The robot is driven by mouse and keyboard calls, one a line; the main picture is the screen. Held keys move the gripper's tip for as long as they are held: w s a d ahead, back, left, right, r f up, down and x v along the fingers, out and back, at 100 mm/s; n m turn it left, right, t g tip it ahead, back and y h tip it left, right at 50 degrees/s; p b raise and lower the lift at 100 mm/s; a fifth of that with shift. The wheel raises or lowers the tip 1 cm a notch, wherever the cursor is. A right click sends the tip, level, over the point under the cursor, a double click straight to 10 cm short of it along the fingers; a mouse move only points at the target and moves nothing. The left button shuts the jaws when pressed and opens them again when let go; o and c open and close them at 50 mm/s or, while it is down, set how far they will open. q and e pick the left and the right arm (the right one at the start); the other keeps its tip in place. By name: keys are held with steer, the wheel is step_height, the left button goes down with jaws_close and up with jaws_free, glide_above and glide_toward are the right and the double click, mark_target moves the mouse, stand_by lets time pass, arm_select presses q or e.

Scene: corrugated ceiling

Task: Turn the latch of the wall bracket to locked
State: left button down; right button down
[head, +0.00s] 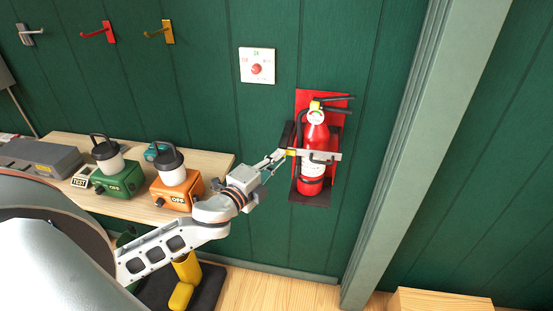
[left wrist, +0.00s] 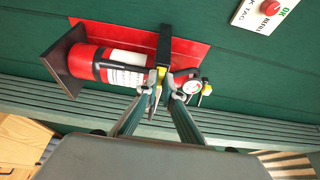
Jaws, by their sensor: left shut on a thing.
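A red fire extinguisher (head: 314,140) stands upright in the wall bracket (head: 341,105), which has a red back plate and a dark lower shelf. A pale strap crosses the extinguisher's front, with the small yellow latch (head: 291,152) at its left end. My left gripper (head: 281,157) reaches the latch from the left and is shut on it. In the left wrist view, the extinguisher (left wrist: 120,66) lies sideways, and the fingertips of my left gripper (left wrist: 165,88) close beside the yellow part of the latch (left wrist: 152,77). The fingers partly hide the latch, so I cannot tell its exact angle. My right gripper is out of view.
A white panel with a red button (head: 256,68) is on the green wall above left. Colored hooks (head: 98,32) hang further left. A wooden table (head: 140,205) holds a green and an orange device (head: 176,190). A pale post (head: 400,150) stands right of the bracket.

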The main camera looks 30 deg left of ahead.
arm_select(q)
steer(key=c, duration=2.2)
jaws_free()
steer(key=shift+s, duration=0.1)
steer(key=s, duration=1.1)
steer(key=shift+s+a, duration=0.4)
steer(key=s+d+f+n+g, duration=0.15)
steer(key=f+n, duration=0.25)
steer(key=f, duration=0.5)
steer(key=s+d+f+n+g, duration=0.1)
steer(key=s+f+n+g, duration=0.25)
steer(key=f, duration=0.55)
steer(key=s+d+f+n+g, duration=0.1)
steer(key=s+d+f+n, duration=0.1)
steer(key=d+f, duration=0.1)
steer(key=s+d+f+n, duration=0.2)
steer(key=s+f+n, duration=0.1)
steer(key=f, duration=0.3)
steer(key=s+d+f+n+g, duration=0.1)
steer(key=s+d+f+n, duration=0.1)
steer(key=f, duration=0.3)
steer(key=shift+s+d+f+n+g+h, duration=0.15)
steer(key=shift+s+d+h, duration=0.05)
steer(key=shift+s+d, duration=0.2)
steer(key=shift+s+d+f+n+g+h, duration=0.15)
steer(key=shift+s+d+h, duration=0.1)
steer(key=shift+d, duration=0.15)
